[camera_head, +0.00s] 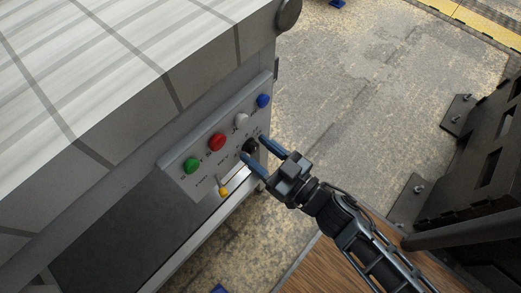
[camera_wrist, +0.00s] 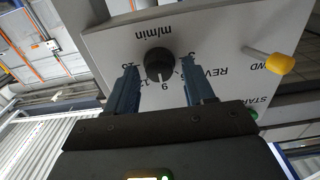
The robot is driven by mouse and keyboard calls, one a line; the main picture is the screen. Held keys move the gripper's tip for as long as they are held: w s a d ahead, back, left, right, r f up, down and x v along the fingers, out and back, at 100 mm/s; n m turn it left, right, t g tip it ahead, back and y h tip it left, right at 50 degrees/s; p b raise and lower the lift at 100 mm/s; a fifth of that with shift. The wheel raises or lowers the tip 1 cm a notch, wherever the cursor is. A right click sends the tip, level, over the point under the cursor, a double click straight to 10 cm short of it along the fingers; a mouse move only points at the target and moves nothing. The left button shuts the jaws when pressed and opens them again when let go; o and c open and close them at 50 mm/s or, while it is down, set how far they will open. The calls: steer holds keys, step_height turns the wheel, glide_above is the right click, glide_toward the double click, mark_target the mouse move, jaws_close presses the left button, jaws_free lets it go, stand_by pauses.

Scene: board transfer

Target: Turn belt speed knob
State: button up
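The belt speed knob is a round black dial (camera_wrist: 159,64) marked m/min with numbers around it, on a light grey control panel (camera_wrist: 205,28). In the head view the knob (camera_head: 251,146) sits at the lower right of the panel, partly hidden by a finger. My gripper (camera_head: 258,148) reaches in from the lower right, its blue fingers apart on either side of the knob. In the wrist view the open fingers (camera_wrist: 163,88) lie left and right just below the knob, with gaps between them and it. I cannot tell their exact depth to the panel.
The panel also carries a green button (camera_head: 191,165), a red button (camera_head: 216,142), a white button (camera_head: 242,120), a blue button (camera_head: 263,101) and a yellow-tipped lever (camera_head: 223,190) left of the knob. The conveyor belt (camera_head: 90,70) is above. A wooden surface (camera_head: 335,265) lies below my arm.

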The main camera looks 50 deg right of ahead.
steer(key=c, duration=0.8)
steer(key=shift+c, duration=0.2)
steer(key=shift+n, duration=0.4)
steer(key=n, duration=0.3)
steer(key=shift+n, duration=0.4)
steer(key=n+b, duration=0.1)
steer(key=n, duration=0.3)
steer(key=shift+a+f, duration=0.1)
steer(key=shift+a, duration=0.05)
steer(key=n+b, duration=0.1)
steer(key=n, duration=0.4)
steer(key=shift+f+b, duration=0.1)
steer(key=shift+b, duration=0.2)
steer(key=n+b, duration=0.1)
steer(key=n, duration=0.3)
steer(key=shift+n, duration=0.3)
